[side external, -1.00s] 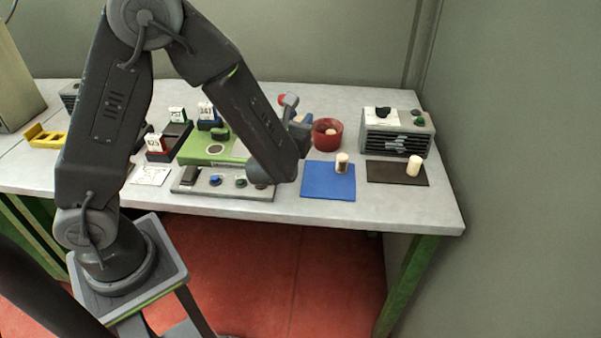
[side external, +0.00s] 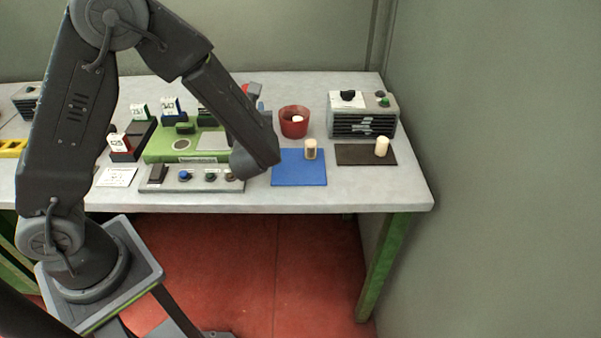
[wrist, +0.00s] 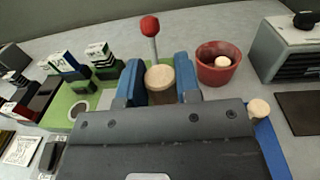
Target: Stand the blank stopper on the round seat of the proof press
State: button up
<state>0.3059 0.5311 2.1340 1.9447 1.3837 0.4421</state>
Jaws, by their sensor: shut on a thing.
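In the wrist view my gripper (wrist: 159,84) has its blue fingers closed on a stopper (wrist: 160,77) with a plain, pale cork top. Its sides are mostly hidden between the fingers. The seat also shows in the wrist view (wrist: 78,110), left of the gripper and apart from the held stopper. A red-knobbed lever (wrist: 150,28) rises beyond the fingers.
A dark-banded stopper (side external: 310,150) stands on a blue mat (side external: 299,175); a pale stopper (side external: 382,147) stands on a dark mat (side external: 352,155). A red bowl (side external: 294,130) holds a stopper. Number-flagged blocks (side external: 120,150) stand left. A grey button panel (side external: 215,185) lies in front.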

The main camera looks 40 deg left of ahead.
jog(key=w+d+f, duration=0.1)
jog(key=d+f, duration=0.1)
jog(key=d, duration=0.1)
jog(key=w+d+f, duration=0.2)
jog(key=d, duration=0.2)
jog(key=w+d+f, duration=0.1)
jog(key=d+f, duration=0.2)
jog(key=shift+w+d, duration=0.35)
jog(key=shift+w, duration=0.05)
jog(key=shift+f, duration=1.8)
jog(key=shift+f, duration=0.25)
jog(key=o, duration=0.9)
jog(key=shift+r, duration=0.1)
